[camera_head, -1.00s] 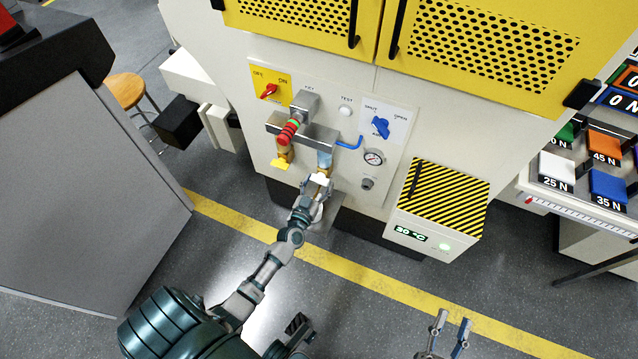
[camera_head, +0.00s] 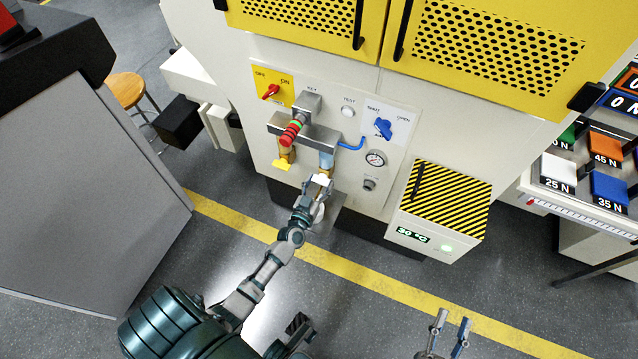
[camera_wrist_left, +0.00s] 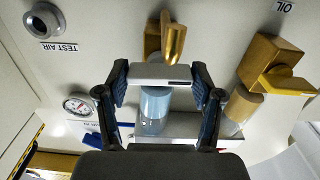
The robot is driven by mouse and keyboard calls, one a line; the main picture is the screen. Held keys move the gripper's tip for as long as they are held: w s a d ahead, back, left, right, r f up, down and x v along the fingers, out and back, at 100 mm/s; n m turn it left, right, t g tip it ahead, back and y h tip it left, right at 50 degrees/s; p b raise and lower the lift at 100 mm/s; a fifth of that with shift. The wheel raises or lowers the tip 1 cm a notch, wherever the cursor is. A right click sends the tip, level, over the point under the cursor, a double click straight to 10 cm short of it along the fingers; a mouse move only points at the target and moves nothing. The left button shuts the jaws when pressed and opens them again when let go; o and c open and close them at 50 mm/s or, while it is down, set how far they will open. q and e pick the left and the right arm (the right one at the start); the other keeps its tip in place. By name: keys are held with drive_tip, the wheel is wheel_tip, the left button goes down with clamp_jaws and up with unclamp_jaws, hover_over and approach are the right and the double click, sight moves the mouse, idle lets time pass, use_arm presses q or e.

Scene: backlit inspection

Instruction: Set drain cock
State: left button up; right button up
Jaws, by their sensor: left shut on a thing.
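The drain cock's pale grey lever (camera_wrist_left: 160,74) lies between the fingers of my left gripper (camera_wrist_left: 160,84), which is shut on it. Its brass body (camera_wrist_left: 173,42) shows beyond the lever in the left wrist view. The light blue bowl (camera_wrist_left: 155,103) is beside it; in the head view this bowl (camera_head: 326,160) hangs under the grey manifold. In the head view my left gripper (camera_head: 319,183) is just below the bowl, and its fingers hide much of the lever. My right gripper (camera_head: 452,319) is open and empty at the bottom, over the floor.
A second brass cock with a yellow lever (camera_head: 282,164) is close on the left; it is near the OIL label (camera_wrist_left: 286,6). A red-and-green ringed handle (camera_head: 291,132), blue lever (camera_head: 352,144), gauge (camera_head: 375,159) and blue knob (camera_head: 383,128) are above. A striped box (camera_head: 445,190) juts out right.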

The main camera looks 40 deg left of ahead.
use_arm(q)
drive_tip(key=n, duration=0.2)
drive_tip(key=shift+f+n, duration=0.1)
drive_tip(key=shift+n, duration=0.2)
drive_tip(key=n, duration=0.3)
drive_tip(key=shift+s+n+p, duration=0.1)
drive_tip(key=shift+n+p, duration=0.2)
drive_tip(key=shift+p, duration=0.1)
drive_tip(key=n, duration=0.4)
drive_tip(key=shift+f+n, duration=0.15)
drive_tip(key=shift+n, duration=0.15)
drive_tip(key=n, duration=0.3)
drive_tip(key=shift+f+b, duration=0.1)
drive_tip(key=shift+b, duration=0.2)
drive_tip(key=shift+s+n, duration=0.1)
drive_tip(key=shift+n, duration=1.6)
use_arm(e)
drive_tip(key=shift+d+f, duration=0.1)
drive_tip(key=shift+d, duration=0.05)
use_arm(q)
drive_tip(key=o, duration=1.1)
drive_tip(key=shift+o, duration=0.2)
drive_tip(key=shift+a, duration=0.1)
